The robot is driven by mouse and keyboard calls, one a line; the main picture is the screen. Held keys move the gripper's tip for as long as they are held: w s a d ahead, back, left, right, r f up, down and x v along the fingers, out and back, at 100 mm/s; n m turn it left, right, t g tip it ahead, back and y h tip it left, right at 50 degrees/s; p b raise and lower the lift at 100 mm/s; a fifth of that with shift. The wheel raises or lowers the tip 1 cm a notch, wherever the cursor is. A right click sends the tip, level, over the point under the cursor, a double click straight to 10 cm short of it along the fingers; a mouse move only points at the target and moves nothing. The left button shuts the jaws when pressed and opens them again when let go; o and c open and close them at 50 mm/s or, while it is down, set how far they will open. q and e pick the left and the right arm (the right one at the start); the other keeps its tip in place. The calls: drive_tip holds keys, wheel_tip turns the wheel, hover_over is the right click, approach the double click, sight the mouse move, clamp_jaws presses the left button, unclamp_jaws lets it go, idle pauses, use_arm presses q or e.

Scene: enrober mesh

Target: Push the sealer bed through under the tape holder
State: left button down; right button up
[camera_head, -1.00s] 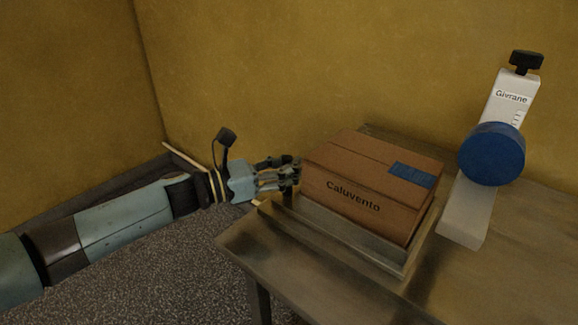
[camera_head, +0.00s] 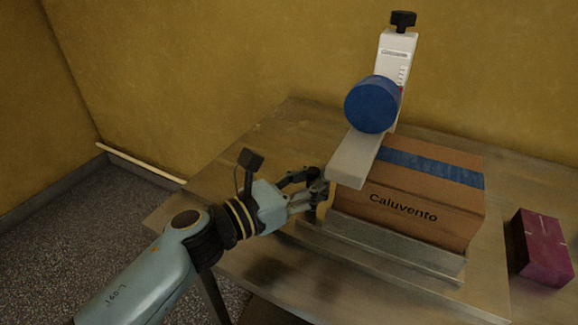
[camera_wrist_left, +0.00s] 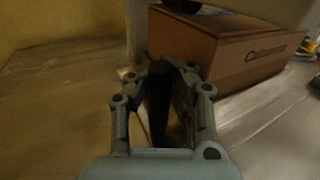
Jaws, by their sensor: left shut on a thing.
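The grey metal sealer bed (camera_head: 395,252) lies on the table and carries a brown carton (camera_head: 425,208) marked "Caluvento". The white tape holder (camera_head: 355,162) with its blue tape roll (camera_head: 372,105) stands over the bed's left part. Most of the carton is to the right of the holder, and blue tape (camera_head: 430,168) runs along its top. My left gripper (camera_head: 318,190) is at the bed's left end, just left of the holder's lower arm. In the left wrist view its fingers are shut on a dark upright handle (camera_wrist_left: 158,95), with the carton (camera_wrist_left: 220,48) beyond.
A dark red block (camera_head: 541,247) sits on the table (camera_head: 235,165) right of the bed, with a gap between them. The table is bare to the left and behind. A yellow wall (camera_head: 250,50) stands behind the table.

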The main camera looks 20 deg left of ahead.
use_arm(q)
drive_tip(key=shift+s+d+f, duration=0.2)
drive_tip(key=shift+d, duration=0.55)
drive_tip(key=shift+s+d+f, duration=0.15)
drive_tip(key=shift+d, duration=0.55)
use_arm(e)
drive_tip(key=shift+a, duration=0.55)
drive_tip(key=shift+d, duration=0.3)
use_arm(q)
drive_tip(key=c, duration=1.6)
unclamp_jaws()
drive_tip(key=shift+s, duration=0.2)
drive_tip(key=shift+c, duration=0.2)
drive_tip(key=shift+o, duration=0.9)
drive_tip(key=shift+s+r, duration=0.1)
drive_tip(key=shift+r, duration=0.1)
use_arm(e)
drive_tip(key=shift+s+d+r, duration=0.1)
drive_tip(key=shift+s, duration=0.15)
drive_tip(key=shift+w, duration=0.1)
use_arm(q)
drive_tip(key=shift+s+a, duration=0.1)
drive_tip(key=shift+a, duration=0.1)
drive_tip(key=v, duration=1.1)
drive_tip(key=shift+s+a, duration=0.15)
drive_tip(key=shift+s, duration=0.1)
